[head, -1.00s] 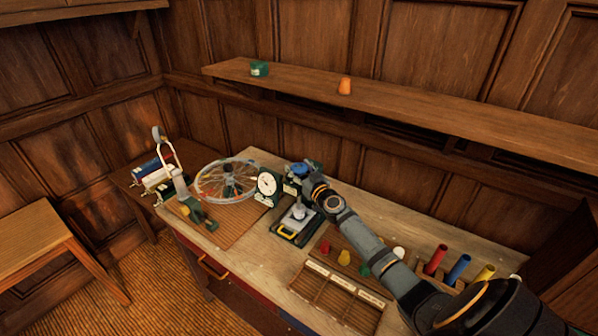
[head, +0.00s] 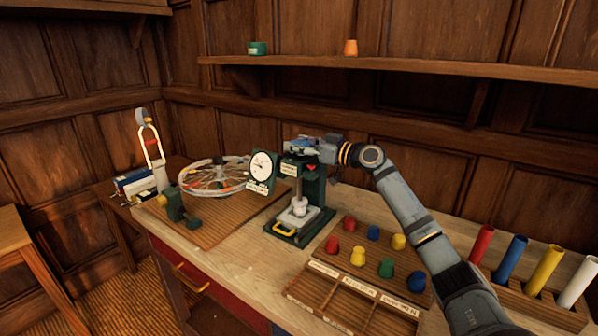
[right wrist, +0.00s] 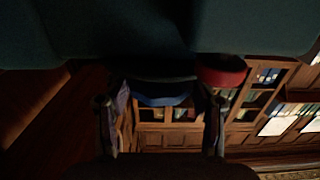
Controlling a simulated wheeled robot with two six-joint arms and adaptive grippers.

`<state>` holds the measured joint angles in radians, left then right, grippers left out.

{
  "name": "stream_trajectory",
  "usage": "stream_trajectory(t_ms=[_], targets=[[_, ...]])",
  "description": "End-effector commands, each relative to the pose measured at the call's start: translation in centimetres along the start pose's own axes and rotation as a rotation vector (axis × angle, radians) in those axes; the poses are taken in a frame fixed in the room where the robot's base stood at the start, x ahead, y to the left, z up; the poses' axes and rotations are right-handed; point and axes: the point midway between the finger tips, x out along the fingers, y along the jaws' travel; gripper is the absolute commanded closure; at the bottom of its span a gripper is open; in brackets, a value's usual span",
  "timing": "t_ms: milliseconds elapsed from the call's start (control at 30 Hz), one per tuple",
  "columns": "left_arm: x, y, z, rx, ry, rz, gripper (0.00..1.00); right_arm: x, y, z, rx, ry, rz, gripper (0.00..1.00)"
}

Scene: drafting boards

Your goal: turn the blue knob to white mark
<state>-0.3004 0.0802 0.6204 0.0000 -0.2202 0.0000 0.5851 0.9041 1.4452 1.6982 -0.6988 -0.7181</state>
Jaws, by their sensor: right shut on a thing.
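A green press-like stand (head: 314,190) with a round white dial (head: 263,165) on its left stands on the bench. The blue knob is at the stand's top; in the head view my right gripper (head: 303,146) covers most of it. In the right wrist view a curved blue edge of the blue knob (right wrist: 160,100) shows between the two fingers of my right gripper (right wrist: 160,118). The gripper is shut on the knob. I cannot make out the white mark or the knob's pointing direction. My left gripper is not in view.
A spoked wheel (head: 215,178) lies left of the stand. Several coloured pegs (head: 358,257) and a divided tray (head: 345,307) lie to the right, with upright coloured tubes (head: 510,260) beyond. A wall shelf (head: 420,72) runs behind.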

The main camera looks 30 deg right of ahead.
Motion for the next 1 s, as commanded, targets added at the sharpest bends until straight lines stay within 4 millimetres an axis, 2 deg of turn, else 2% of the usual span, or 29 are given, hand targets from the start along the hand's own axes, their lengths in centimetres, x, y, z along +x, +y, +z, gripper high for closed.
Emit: stream_trajectory(t_ms=[33, 133, 267, 600, 1000], targets=[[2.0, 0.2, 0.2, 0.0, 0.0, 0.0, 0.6, 0.0, 0.2, 0.9, 0.001, 0.003, -0.019, 0.74], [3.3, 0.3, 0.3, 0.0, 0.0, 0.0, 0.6, -0.1, 0.2, 0.7, 0.001, 0.001, -0.071, 0.74], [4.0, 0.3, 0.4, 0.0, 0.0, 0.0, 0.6, -0.1, 0.2, 0.3, 0.004, -0.001, -0.145, 0.74], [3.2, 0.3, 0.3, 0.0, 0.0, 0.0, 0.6, -0.1, 0.3, -0.2, 0.002, -0.003, -0.359, 0.74], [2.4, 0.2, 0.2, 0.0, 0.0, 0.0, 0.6, -0.1, 0.1, 0.0, -0.002, -0.002, -0.485, 0.74]])
